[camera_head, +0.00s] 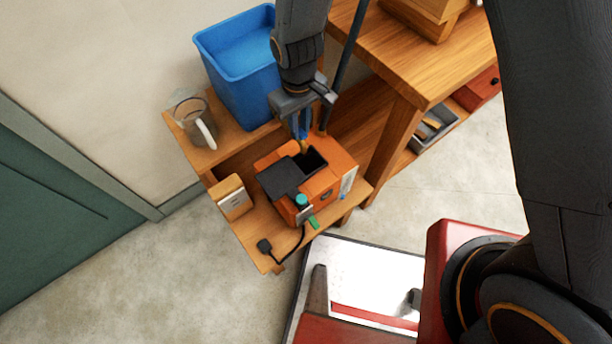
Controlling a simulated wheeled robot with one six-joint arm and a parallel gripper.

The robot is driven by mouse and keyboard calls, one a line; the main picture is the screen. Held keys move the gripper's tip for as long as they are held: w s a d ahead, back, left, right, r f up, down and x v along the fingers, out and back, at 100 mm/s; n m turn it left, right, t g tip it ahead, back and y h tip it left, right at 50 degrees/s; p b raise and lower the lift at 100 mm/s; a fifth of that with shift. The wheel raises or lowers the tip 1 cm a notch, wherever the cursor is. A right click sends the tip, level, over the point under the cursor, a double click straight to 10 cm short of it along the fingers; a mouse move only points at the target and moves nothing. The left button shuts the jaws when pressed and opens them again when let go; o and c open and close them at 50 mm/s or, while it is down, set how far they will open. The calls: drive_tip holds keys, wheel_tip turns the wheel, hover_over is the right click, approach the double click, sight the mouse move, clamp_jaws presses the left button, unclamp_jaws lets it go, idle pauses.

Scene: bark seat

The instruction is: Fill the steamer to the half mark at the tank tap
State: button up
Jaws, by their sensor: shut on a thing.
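The orange steamer (340,163) sits on a low wooden shelf, its dark lid (281,178) folded open to the left of a dark opening (311,160). A pale strip on its right side is too small to read, and the water level inside cannot be seen. My gripper (301,116) is above the steamer's back edge, shut on a blue piece that looks like the tap handle (303,128). A brass-coloured tip (302,146) shows below it, over or close to the opening. The blue tank (242,88) stands behind, to the left. Water flow cannot be made out.
A clear jug with a white handle (204,133) stands left of the tank. A wooden block with a pale face (232,197) and a black plug with cord (265,246) lie beside the steamer. A wooden bench (420,62) rises at right. Floor is open at lower left.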

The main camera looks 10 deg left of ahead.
drive_tip(key=shift+w+n, duration=0.5)
drive_tip(key=shift+n, duration=0.7)
drive_tip(key=w+n, duration=0.1)
drive_tip(key=n, duration=0.2)
drive_tip(key=w+n+b, duration=0.1)
drive_tip(key=n, duration=0.3)
drive_tip(key=w+n+b, duration=0.1)
drive_tip(key=w+n, duration=0.1)
drive_tip(key=n, duration=0.1)
drive_tip(key=shift+d, duration=0.3)
drive_tip(key=shift+s, duration=0.15)
idle(5.3)
